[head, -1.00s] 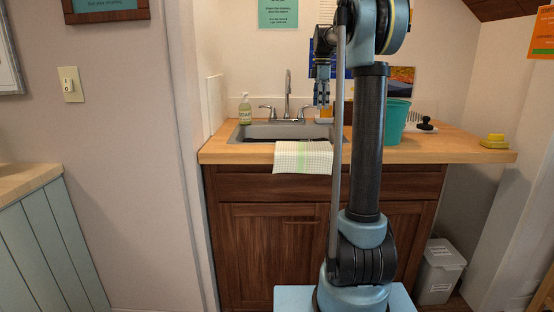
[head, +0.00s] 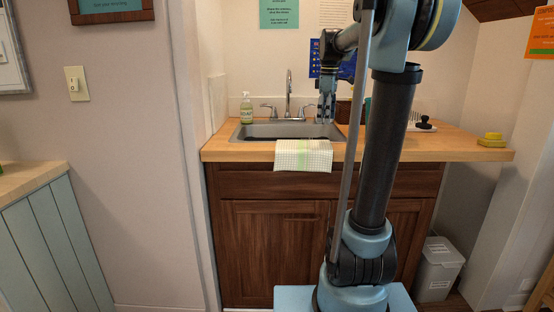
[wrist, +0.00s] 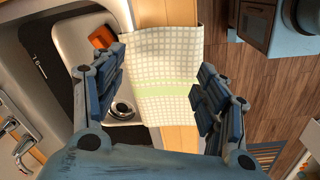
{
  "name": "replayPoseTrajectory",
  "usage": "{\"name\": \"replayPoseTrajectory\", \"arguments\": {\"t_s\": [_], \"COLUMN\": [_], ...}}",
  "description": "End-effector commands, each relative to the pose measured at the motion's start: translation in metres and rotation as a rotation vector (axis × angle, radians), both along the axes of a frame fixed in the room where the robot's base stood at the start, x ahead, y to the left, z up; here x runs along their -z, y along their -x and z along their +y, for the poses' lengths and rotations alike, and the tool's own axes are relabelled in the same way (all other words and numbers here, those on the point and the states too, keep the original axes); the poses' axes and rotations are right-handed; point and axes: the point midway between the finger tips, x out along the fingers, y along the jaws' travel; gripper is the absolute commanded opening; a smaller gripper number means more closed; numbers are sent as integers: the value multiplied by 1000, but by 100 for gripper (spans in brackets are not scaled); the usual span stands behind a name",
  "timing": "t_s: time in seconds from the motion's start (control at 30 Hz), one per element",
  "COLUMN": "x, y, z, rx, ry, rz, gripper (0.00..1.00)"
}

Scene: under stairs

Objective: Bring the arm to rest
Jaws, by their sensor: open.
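My gripper (head: 326,108) hangs over the right side of the sink in the head view, fingers pointing down. In the wrist view my gripper (wrist: 160,108) is open and empty, its two blue fingers spread wide. A checked towel with a green stripe (head: 304,156) drapes over the counter's front edge. The towel (wrist: 160,65) shows below and between the fingers in the wrist view, apart from them as far as I can tell. My arm stands upright at the right of the head view.
The sink (head: 262,131) is set in a wooden counter (head: 450,147) with a faucet (head: 289,95) behind. A soap bottle (head: 246,108) stands at its left, a yellow sponge (head: 491,140) far right. An orange item (wrist: 101,37) lies in the sink.

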Motion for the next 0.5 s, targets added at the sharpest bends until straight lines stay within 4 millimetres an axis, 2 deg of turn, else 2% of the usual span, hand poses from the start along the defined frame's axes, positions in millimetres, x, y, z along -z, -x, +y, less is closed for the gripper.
{"name": "replayPoseTrajectory", "arguments": {"t_s": [0.03,0.27,0.5], "x": [7,40,85], "y": [17,83,150], "z": [0,0,0], "rx": [43,258,481], "ry": [-2,-18,-39], "rz": [-5,-32,-59], "gripper": [67,67,67]}}
